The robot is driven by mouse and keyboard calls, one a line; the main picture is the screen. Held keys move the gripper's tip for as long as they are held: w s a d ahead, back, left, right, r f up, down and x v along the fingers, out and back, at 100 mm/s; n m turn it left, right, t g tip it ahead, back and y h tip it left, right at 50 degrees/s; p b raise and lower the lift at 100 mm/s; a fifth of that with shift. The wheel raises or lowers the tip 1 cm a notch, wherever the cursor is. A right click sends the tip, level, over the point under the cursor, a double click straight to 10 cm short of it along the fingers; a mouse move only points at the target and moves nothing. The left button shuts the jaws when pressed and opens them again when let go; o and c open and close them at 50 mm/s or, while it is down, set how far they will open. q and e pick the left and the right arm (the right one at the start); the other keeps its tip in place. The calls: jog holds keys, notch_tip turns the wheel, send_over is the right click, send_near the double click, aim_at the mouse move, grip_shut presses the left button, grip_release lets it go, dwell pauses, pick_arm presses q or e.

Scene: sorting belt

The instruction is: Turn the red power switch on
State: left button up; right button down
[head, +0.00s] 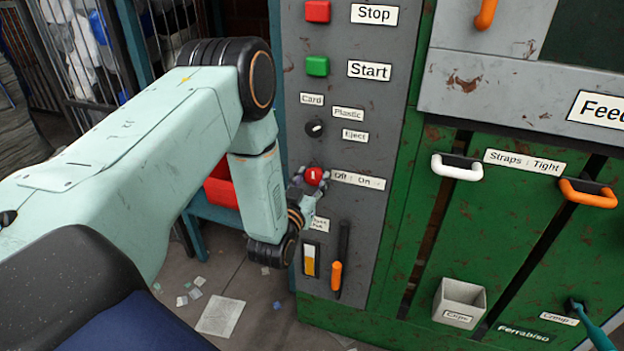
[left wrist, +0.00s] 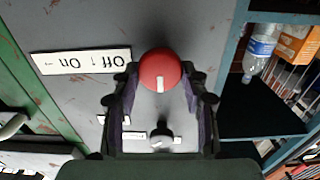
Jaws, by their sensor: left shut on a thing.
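The red power switch (head: 314,175) is a round red knob with a white line, on the grey control panel. Its label (head: 357,180) reads Off with an up arrow and On with another arrow. My left gripper (head: 306,182) is shut on the knob. In the left wrist view, which is upside down, the red knob (left wrist: 160,68) sits between the two dark fingers, and its white line points down, toward the Off direction of the upside-down label (left wrist: 80,62). My right gripper is not in view.
Above the switch are a black selector (head: 315,128), a green Start button (head: 317,66) and a red Stop button (head: 317,11). Below it is a lever with an orange grip (head: 336,275). The green machine (head: 400,290) with strap handles stands to the right.

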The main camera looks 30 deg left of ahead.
pick_arm(q)
jog(key=shift+m, duration=0.3)
jog(key=m+p, duration=0.2)
jog(key=m, duration=0.1)
jog(key=shift+d+m+p, duration=0.1)
jog(key=shift+m+p, duration=0.2)
jog(key=shift+p, duration=0.1)
jog(key=m+p, duration=0.2)
jog(key=m, duration=0.2)
jog(key=m+p, duration=0.1)
jog(key=m, duration=0.1)
jog(key=m+p, duration=0.1)
jog(key=m, duration=0.2)
jog(key=shift+d+f, duration=0.15)
jog(key=m+p, duration=0.2)
jog(key=m, duration=0.2)
jog(key=shift+f+m, duration=0.15)
jog(key=shift+m, duration=0.15)
jog(key=o, duration=1.1)
